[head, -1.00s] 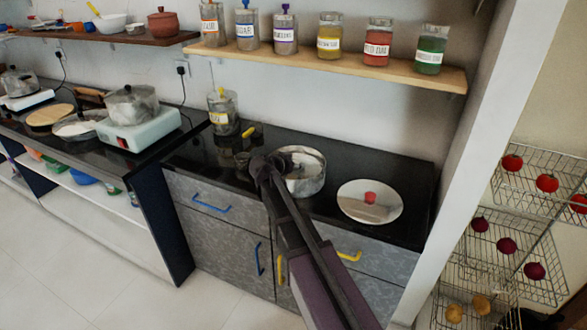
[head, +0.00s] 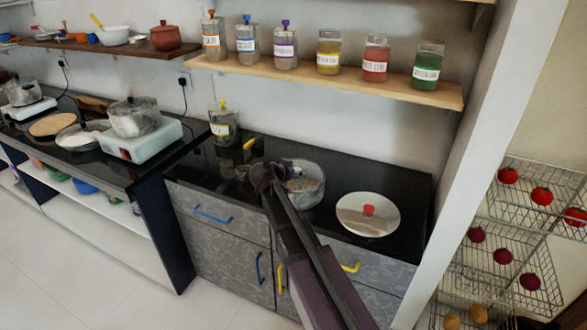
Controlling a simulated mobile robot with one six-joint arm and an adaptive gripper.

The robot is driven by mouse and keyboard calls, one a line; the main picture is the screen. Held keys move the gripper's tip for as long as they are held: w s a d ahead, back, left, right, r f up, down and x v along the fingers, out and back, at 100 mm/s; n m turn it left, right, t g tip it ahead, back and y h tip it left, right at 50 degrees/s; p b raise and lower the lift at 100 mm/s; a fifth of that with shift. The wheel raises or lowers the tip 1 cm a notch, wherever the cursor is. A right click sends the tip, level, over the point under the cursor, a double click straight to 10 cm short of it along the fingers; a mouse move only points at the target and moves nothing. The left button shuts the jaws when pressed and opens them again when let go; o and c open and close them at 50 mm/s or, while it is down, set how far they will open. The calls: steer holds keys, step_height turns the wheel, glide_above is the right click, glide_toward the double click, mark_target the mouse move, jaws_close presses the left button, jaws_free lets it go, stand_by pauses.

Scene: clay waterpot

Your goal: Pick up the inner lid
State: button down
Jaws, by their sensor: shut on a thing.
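My gripper (head: 268,178) is low over the black counter, at the left side of an open steel pot (head: 308,186), and hides part of that side. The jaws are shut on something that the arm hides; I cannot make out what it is. Whether the gripper touches the pot, I cannot tell. A round steel lid (head: 350,222) with a red knob lies flat on the counter, right of the pot and apart from my gripper. No lid that I can clearly name as the inner lid shows.
A jar with a yellow top (head: 223,125) and a yellow-handled item (head: 250,145) are behind the gripper. A wooden shelf (head: 420,93) with several labelled jars hangs above. A white wall edge (head: 483,150) bounds the counter's right. A lidded clay pot (head: 151,37) stands on the upper left shelf.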

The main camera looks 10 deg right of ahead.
steer(key=s+r+p, duration=0.1)
steer(key=s, duration=1.3)
steer(key=shift+s+a+r, duration=0.15)
steer(key=shift+s+a, duration=0.05)
steer(key=shift+a, duration=0.25)
